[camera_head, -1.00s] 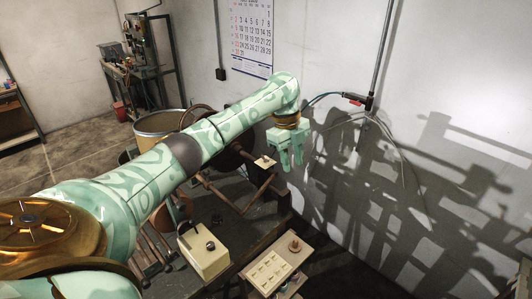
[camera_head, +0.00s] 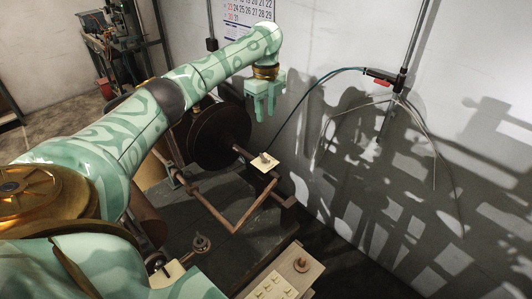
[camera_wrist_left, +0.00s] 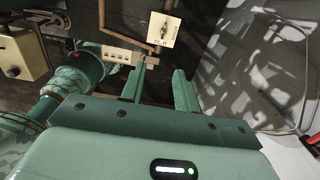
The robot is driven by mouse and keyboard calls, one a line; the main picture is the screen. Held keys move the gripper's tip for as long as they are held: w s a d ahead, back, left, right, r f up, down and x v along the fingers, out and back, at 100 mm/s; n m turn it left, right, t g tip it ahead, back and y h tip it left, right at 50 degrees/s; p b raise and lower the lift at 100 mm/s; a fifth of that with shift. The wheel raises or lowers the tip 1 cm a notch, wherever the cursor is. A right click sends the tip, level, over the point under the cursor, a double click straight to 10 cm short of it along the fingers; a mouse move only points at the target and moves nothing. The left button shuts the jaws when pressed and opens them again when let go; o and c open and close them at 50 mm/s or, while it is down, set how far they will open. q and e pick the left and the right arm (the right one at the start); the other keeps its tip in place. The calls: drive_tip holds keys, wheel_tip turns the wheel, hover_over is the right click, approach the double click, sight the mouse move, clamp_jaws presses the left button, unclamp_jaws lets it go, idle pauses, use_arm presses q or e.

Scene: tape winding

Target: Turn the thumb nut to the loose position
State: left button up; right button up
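A cream plate (camera_head: 268,162) with a small metal fitting, apparently the thumb nut (camera_head: 264,157), sits on the brown frame by the dark reel. The plate also shows in the left wrist view (camera_wrist_left: 155,39), beyond the fingers, with its fitting (camera_wrist_left: 164,27) upright on it. My left gripper (camera_head: 264,116) points down and hangs above and behind the plate, apart from it. In the left wrist view, the left gripper (camera_wrist_left: 160,72) is open with a clear, empty gap between its fingers. The nut's turned position is too small to tell. My right gripper's fingers do not show.
A dark reel (camera_head: 218,135) stands left of the plate. Brown bars (camera_head: 232,222) run in front of it. A cream panel with a round knob (camera_head: 301,265) is at the bottom. The wall on the right carries a hose and a red-handled fitting (camera_head: 383,81).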

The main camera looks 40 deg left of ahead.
sight(266, 157)
use_arm(q)
drive_tip(key=f+b, duration=0.1)
drive_tip(key=f, duration=0.4)
drive_tip(key=f+b, duration=0.2)
drive_tip(key=f, duration=0.4)
drive_tip(key=f+b, duration=0.1)
drive_tip(key=f, duration=0.5)
drive_tip(key=shift+w+a+b, duration=0.25)
drive_tip(key=shift+w+b, duration=0.05)
drive_tip(key=shift+f, duration=0.15)
clamp_jaws()
